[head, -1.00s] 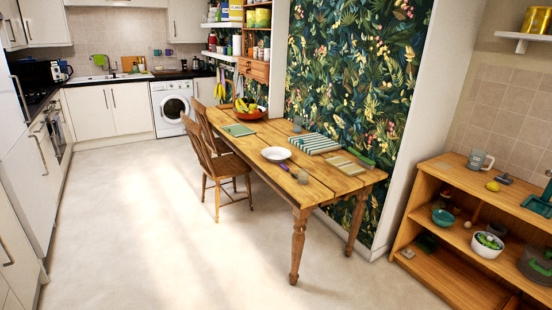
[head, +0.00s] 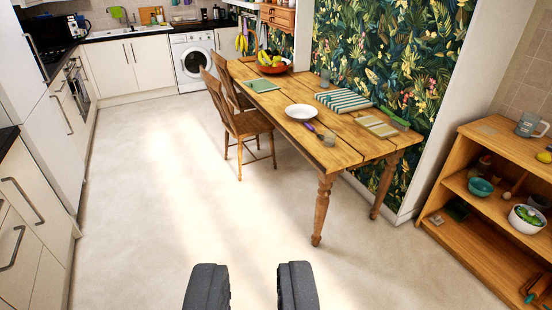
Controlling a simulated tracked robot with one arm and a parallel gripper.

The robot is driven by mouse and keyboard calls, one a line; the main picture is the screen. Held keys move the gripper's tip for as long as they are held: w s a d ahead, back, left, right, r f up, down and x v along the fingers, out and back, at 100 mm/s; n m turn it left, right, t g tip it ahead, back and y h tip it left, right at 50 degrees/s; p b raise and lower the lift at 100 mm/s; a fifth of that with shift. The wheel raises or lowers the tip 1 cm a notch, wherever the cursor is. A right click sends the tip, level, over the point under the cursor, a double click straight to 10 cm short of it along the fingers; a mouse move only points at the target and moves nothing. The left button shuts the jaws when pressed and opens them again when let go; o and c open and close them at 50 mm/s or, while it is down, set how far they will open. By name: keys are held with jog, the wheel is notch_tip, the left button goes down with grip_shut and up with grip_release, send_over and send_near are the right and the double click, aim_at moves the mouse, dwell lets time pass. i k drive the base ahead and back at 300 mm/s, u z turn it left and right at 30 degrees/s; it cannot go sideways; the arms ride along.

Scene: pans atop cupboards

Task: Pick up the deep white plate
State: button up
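The deep white plate (head: 301,112) lies on the wooden table (head: 262,108), near its middle. It looks empty. My gripper (head: 252,270) shows at the bottom edge of the view as two dark fingers with a wide gap between them. It is open and empty, over the floor, well short of the table and apart from the plate.
Two wooden chairs (head: 239,128) stand at the table's left side. A purple-handled utensil (head: 311,128), a striped cloth (head: 343,100) and a fruit bowl (head: 274,68) are on the table. A wooden shelf (head: 500,142) stands at right. The floor (head: 165,195) ahead is clear.

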aim_at(298, 113)
jog(key=z, duration=0.3)
jog(key=i, duration=2.95)
jog(key=u, duration=0.7)
jog(key=i, duration=0.9)
jog(key=u, duration=0.25)
